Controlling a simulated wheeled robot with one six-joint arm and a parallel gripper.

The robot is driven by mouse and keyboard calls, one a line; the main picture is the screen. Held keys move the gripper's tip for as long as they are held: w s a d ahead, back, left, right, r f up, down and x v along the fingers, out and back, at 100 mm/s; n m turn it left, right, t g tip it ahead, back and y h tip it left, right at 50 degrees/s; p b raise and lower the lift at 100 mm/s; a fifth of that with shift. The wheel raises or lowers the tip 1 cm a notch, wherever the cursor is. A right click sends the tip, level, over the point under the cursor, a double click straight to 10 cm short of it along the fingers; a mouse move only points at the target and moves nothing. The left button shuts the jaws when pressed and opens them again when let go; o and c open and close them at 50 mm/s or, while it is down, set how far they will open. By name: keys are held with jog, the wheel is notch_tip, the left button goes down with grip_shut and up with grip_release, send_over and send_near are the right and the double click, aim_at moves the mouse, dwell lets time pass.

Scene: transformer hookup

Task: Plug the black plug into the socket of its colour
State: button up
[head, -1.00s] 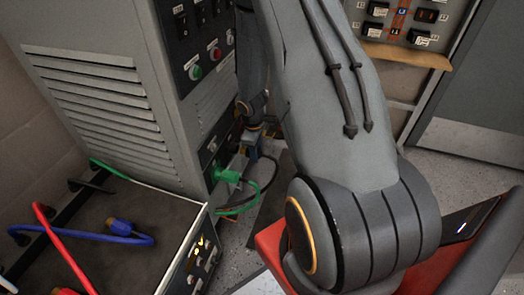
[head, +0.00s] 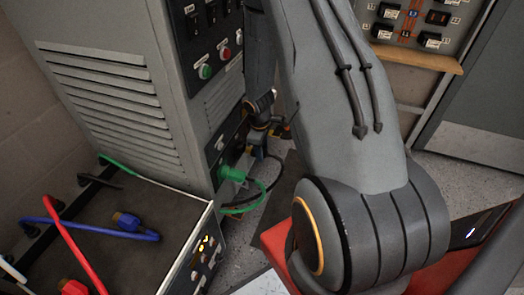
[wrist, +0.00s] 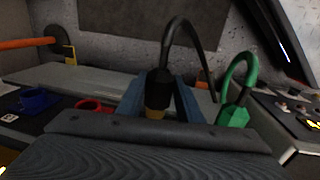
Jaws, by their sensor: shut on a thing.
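My gripper (wrist: 160,105) is shut on the black plug (wrist: 158,88), its blue fingers on either side and the black cable arching up from it. In the head view my gripper (head: 259,152) is small beside the cabinet's lower socket panel (head: 226,143), partly hidden by my arm. In the wrist view, a blue socket (wrist: 36,99) and a red socket (wrist: 95,105) lie left of the plug. A green plug (wrist: 234,116) sits on the panel to the right; it also shows in the head view (head: 232,174). I cannot see the black socket or whether the plug touches it.
A dark tray (head: 165,197) at lower left holds a blue cable with its plug (head: 127,222) and a red cable with its plug (head: 73,287). The green cable loops beside the panel, close to my gripper. A board of switches (head: 415,25) is at upper right.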

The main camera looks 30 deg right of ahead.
jog(key=shift+w+a+p, duration=1.05)
jog(key=shift+w+p, duration=0.05)
jog(key=shift+w, duration=0.25)
dwell(0.6)
jog(key=o, duration=1.3)
jog(key=shift+r, duration=0.1)
jog(key=shift+s+a+r+p, duration=0.1)
jog(key=shift+r+p, duration=1.05)
jog(key=shift+s+a+r+p, duration=0.1)
jog(key=shift+a+r+p, duration=0.05)
jog(key=shift+r+p, duration=0.95)
jog(key=shift+s+a+r+p, duration=0.1)
jog(key=shift+r+p, duration=1.05)
